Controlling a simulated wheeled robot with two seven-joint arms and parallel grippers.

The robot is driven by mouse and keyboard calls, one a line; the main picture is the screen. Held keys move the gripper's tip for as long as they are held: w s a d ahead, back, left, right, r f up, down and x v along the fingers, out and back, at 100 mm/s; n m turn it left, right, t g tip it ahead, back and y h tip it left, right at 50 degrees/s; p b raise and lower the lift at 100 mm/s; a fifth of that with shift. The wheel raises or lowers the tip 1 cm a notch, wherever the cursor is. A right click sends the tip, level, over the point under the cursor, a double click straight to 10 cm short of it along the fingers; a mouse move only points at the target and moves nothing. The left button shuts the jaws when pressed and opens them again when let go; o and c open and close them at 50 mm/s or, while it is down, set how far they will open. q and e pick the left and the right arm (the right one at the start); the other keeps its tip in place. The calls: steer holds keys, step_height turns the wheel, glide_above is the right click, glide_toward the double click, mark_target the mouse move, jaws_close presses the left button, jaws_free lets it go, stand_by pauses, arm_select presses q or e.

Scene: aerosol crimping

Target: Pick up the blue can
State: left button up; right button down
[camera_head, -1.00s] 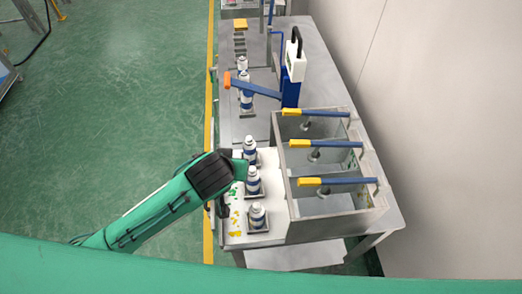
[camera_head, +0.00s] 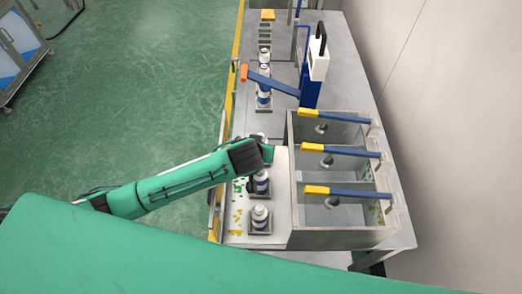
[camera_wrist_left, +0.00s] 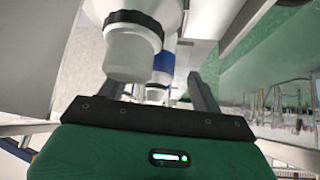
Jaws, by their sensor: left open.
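In the left wrist view, my left gripper (camera_wrist_left: 147,92) is open. A white-capped can (camera_wrist_left: 133,50) is close in front of it, between the finger lines, and a blue-banded can (camera_wrist_left: 163,66) is behind. I cannot tell whether the fingers touch a can. My right gripper is not in view.
A grey metal box (camera_head: 340,238) with several yellow-and-blue levers stands right of the cans. A blue press (camera_head: 310,88) with an orange-tipped handle (camera_head: 272,82) stands farther back, beside more cans (camera_head: 264,95). A wall borders the right; open green floor (camera_head: 150,80) lies left.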

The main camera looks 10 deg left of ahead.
arm_select(q)
steer(key=p+x, duration=0.2)
steer(key=x, duration=0.1)
steer(key=shift+w+f, duration=0.15)
steer(key=shift+w, duration=0.25)
steer(key=shift+w+f+p, duration=0.3)
steer(key=shift+w+f, duration=0.05)
steer(key=shift+f, duration=0.25)
steer(key=shift+c, duration=1.4)
steer(key=c, duration=0.9)
steer(key=shift+r, duration=0.1)
